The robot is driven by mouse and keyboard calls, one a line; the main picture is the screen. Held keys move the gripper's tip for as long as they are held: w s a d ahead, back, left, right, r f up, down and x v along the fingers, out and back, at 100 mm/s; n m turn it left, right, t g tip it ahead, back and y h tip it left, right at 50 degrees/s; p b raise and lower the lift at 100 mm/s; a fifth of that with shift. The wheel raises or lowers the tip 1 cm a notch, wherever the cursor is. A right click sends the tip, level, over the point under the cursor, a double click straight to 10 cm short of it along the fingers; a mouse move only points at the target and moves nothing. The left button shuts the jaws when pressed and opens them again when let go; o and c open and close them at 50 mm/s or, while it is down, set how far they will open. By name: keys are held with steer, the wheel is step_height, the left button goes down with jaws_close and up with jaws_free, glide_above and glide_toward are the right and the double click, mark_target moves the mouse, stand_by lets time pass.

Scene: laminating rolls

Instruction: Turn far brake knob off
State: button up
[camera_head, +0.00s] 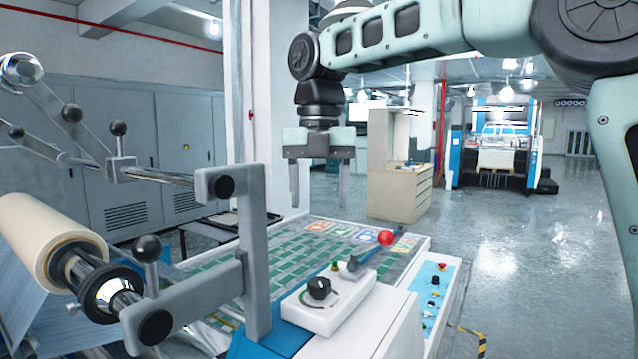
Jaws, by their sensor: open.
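My gripper (317,185) hangs from the arm at top centre, fingers pointing down, open with nothing between them. It is above and behind the machine's front end, clear of every knob. A black dial knob (319,289) sits on a white box (335,310) below it. Round black knobs show on the grey frame, one at the upper bar end (225,187) and one at the lower bar end (154,327). Black ball handles stand nearby, including one by the roll (148,248) and one farther back (118,128). I cannot tell which is the far brake knob.
A cream film roll (45,240) is on a shaft at left. A grey upright post (255,265) stands between the roll and the dial box. A red-ball lever (385,238) and a control panel (432,290) lie to the right. Open floor is farther right.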

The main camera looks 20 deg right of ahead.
steer(key=shift+r, duration=1.25)
